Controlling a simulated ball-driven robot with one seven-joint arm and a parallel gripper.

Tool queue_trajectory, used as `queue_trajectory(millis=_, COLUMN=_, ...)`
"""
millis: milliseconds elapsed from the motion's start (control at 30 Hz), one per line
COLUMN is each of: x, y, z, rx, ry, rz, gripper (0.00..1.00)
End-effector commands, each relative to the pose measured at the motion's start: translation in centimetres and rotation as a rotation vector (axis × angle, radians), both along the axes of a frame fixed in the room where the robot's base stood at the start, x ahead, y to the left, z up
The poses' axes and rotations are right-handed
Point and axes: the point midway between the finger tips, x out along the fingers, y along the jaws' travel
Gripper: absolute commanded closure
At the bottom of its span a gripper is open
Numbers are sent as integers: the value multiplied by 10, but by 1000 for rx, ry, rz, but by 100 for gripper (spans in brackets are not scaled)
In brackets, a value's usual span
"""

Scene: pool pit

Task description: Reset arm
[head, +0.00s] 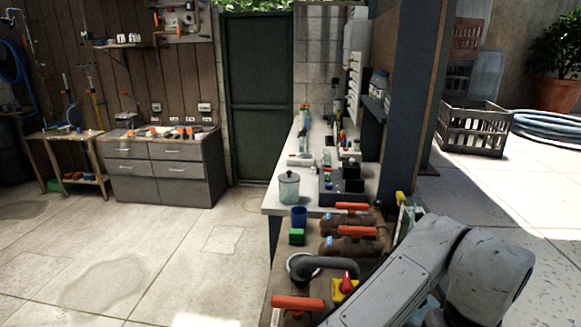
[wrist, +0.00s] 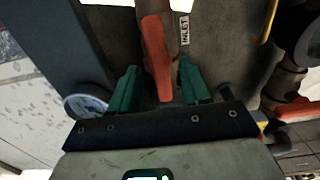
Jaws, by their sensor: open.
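My gripper (wrist: 158,68) shows in the wrist view with its two green fingers apart. An orange valve handle (wrist: 156,50) shows between the fingers, and I cannot tell whether it touches them. A label reading INLET (wrist: 184,29) is just right of the handle. In the head view my grey arm (head: 405,280) reaches in from the lower right, and its gripper end is not visible there.
Brown pipes carry orange handles (head: 352,231) close ahead, near a red knob on a yellow base (head: 345,286), a blue cup (head: 299,216) and a green block (head: 296,236). A cluttered bench (head: 277,199) stands behind. Floor at left is clear.

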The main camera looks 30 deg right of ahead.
Motion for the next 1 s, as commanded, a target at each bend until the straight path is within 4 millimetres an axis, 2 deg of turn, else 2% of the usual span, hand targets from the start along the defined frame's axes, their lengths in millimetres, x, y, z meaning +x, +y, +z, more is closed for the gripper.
queue_trajectory(millis=167, x=0, y=0, z=-12, rx=1, ry=1, rz=-3, gripper=53)
queue_trajectory(millis=633, x=0, y=0, z=-7, rx=1, ry=-1, rz=-8, gripper=53)
queue_trajectory(millis=767, x=1, y=0, z=4, rx=1, ry=-3, rz=-2, gripper=53)
queue_trajectory(millis=1000, x=1, y=0, z=44, rx=2, ry=-5, rz=-2, gripper=53)
